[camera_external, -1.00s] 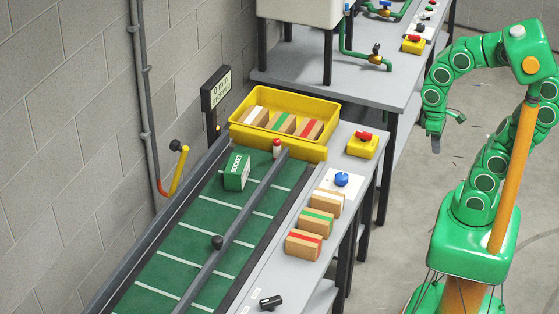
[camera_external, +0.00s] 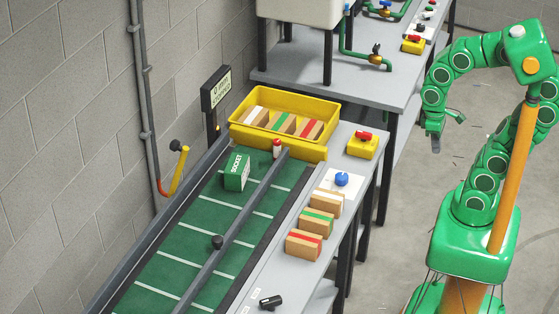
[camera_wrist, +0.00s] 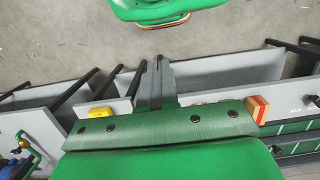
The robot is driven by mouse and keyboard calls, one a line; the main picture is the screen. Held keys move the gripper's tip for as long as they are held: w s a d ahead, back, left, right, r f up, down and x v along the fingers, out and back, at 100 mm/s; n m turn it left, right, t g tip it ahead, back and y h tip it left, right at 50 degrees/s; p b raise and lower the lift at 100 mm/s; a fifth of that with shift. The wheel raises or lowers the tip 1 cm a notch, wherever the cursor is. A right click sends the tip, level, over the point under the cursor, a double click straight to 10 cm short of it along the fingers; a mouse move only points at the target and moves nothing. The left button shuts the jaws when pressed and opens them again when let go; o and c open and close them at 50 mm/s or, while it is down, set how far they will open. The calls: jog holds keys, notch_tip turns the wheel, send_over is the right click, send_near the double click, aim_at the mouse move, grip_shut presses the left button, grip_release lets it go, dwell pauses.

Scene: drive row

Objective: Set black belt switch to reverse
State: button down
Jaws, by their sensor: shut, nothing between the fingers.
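The black belt switch (camera_external: 271,302) is a black knob on the grey edge of the conveyor table, at the bottom of the outside view. Small white labels lie beside it, too small to read. A black switch also shows at the right edge of the wrist view (camera_wrist: 314,100). The green belt (camera_external: 205,236) carries a green box marked SOCKET (camera_external: 237,172). My gripper (camera_external: 436,147) hangs in the air right of the tables, well away from the switch. Its fingers, close together in the wrist view (camera_wrist: 156,68), are shut and empty.
A yellow bin (camera_external: 327,154) with striped blocks stands at the belt's far end. A red button on a yellow box (camera_external: 363,144), a blue knob (camera_external: 341,179) and several striped blocks (camera_external: 304,244) line the table edge. Open floor lies between the table and my base.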

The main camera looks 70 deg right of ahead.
aim_at(271, 305)
jog(key=w+a+f+n+y, duration=0.1)
jog(key=w+a+n+y, duration=0.55)
jog(key=w+a, duration=1.6)
jog(key=w+a+f+n, duration=0.2)
jog(key=w+a+f, duration=0.4)
jog(key=a, duration=0.4)
jog(key=w+a+f+n+t, duration=0.1)
jog(key=w+a+f, duration=0.5)
jog(key=a+f, duration=0.3)
jog(key=shift+w+a+f+n+y, duration=0.15)
jog(key=shift+w+a+n+y, duration=0.2)
jog(key=shift+a+y, duration=0.15)
jog(key=shift+f, duration=0.1)
jog(key=x, duration=0.9)
jog(key=shift+s+a+f, duration=0.1)
jog(key=shift+a+f, duration=0.05)
jog(key=shift+f, duration=0.15)
jog(key=shift+s+a+f, duration=0.1)
jog(key=shift+s+a, duration=0.45)
jog(key=shift+a, duration=0.15)
jog(key=shift+s+a, duration=0.8)
